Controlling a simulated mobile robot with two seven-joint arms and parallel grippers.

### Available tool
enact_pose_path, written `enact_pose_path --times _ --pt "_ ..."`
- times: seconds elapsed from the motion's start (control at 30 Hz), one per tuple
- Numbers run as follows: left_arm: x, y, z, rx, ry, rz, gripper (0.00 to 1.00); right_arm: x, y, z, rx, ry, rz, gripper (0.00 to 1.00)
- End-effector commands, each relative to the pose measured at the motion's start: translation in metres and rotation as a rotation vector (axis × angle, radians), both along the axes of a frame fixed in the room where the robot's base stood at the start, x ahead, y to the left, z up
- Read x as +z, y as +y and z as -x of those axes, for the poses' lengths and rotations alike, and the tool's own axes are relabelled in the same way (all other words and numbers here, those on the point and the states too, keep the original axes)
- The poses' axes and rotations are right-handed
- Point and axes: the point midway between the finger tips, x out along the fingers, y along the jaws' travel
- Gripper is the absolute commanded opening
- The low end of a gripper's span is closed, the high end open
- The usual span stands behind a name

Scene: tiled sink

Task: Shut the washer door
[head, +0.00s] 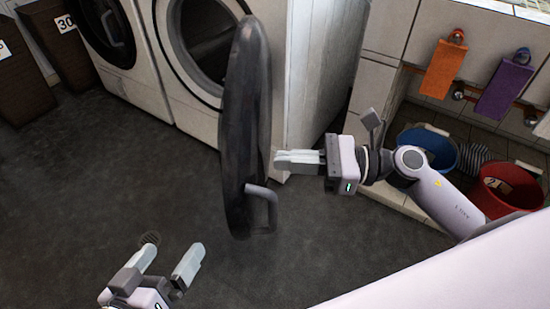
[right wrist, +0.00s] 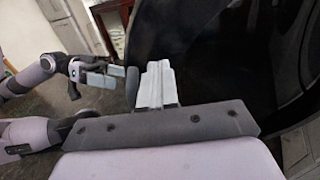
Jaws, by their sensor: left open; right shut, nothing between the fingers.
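The washer door (head: 243,110) is a dark round door, swung wide open and seen nearly edge-on in the head view. Its grey handle (head: 271,205) is low on the right side of the door. The white washer (head: 172,60) behind it has its dark round opening (head: 205,35) exposed. My right gripper (head: 280,161) is shut and empty, just right of the door; I cannot tell if its tips touch it. In the right wrist view the shut fingers (right wrist: 158,85) are before the door's dark face (right wrist: 215,50). My left gripper (head: 170,258) is open and empty, low and left of the door.
Another washer (head: 100,45) stands at the left. Brown boxes (head: 22,85) with number tags are at the far left. At the right are a blue bucket (head: 428,145), a red bucket (head: 508,190) and orange and purple towels (head: 443,68) on a rail. The dark floor (head: 95,180) at left is clear.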

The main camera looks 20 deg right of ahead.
Motion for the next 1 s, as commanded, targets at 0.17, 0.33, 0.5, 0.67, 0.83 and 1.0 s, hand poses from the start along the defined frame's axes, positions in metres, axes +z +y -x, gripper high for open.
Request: enact_pose_path --times 0.17,0.33,0.5,0.67,0.83,1.0 --pt "0.000 0.000 0.000 0.002 -0.005 -0.002 1.00 0.000 0.019 -0.008 0.000 0.000 -0.001 0.00" --pt "0.001 0.001 0.000 0.003 -0.008 -0.004 1.00 0.000 0.026 -0.010 0.000 0.001 -0.001 0.00" --pt "0.001 0.001 0.000 0.003 -0.008 -0.004 1.00 0.000 0.026 -0.011 0.000 0.001 -0.001 0.00" --pt "0.000 0.001 0.000 0.002 -0.006 -0.004 1.00 0.000 0.026 -0.011 0.000 0.001 -0.001 0.00" --pt "0.000 0.001 0.001 0.002 -0.003 -0.006 1.00 0.000 0.027 -0.012 -0.004 0.001 -0.002 0.00" --pt "0.000 0.002 0.002 0.004 0.000 -0.010 1.00 0.000 0.030 -0.016 -0.013 0.002 -0.002 0.00"
